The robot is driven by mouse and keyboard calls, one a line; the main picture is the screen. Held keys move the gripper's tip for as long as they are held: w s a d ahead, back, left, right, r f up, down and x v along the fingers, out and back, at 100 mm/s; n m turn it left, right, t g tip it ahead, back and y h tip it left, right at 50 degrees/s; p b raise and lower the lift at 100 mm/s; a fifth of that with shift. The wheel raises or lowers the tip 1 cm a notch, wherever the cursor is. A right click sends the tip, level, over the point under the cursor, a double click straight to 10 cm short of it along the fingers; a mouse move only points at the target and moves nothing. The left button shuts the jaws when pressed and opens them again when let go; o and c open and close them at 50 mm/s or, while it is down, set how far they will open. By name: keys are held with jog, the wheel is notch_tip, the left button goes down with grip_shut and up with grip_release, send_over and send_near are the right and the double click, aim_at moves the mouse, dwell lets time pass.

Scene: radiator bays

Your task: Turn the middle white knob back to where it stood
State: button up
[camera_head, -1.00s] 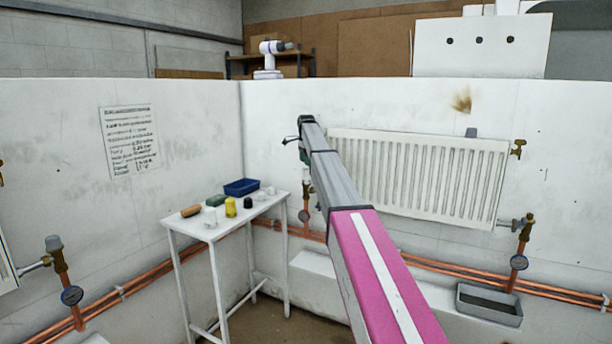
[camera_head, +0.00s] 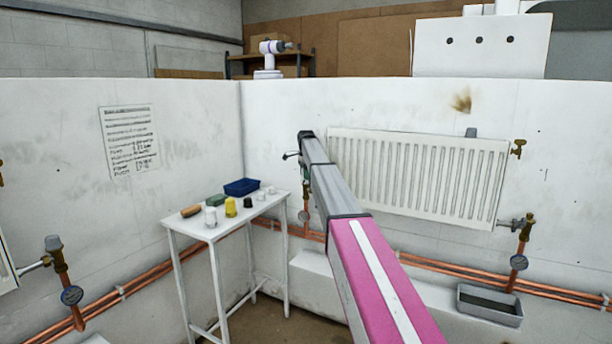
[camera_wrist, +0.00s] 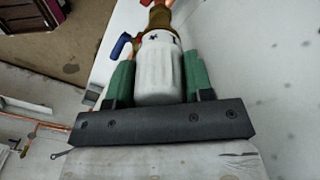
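In the wrist view a ribbed white knob (camera_wrist: 160,72) with dark marks near its far end sits on a brass valve (camera_wrist: 160,18). My gripper (camera_wrist: 158,80) has a green finger along each side of it. Both fingers appear to press against the knob, with no clear gap.
A white radiator (camera_head: 418,178) hangs right of my arm. A white table (camera_head: 215,232) with a blue tray (camera_head: 241,187), a yellow item (camera_head: 231,207) and other small items stands to the left. A grey bin (camera_head: 489,305) is at lower right. Copper pipes run along the walls.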

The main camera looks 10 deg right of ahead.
jog(key=shift+n, duration=0.4)
jog(key=n, duration=0.5)
jog(key=shift+n, duration=0.3)
jog(key=n, duration=1.2)
jog(key=shift+n, duration=0.3)
jog(key=n, duration=0.5)
jog(key=shift+n, duration=0.3)
jog(key=o, duration=0.9)
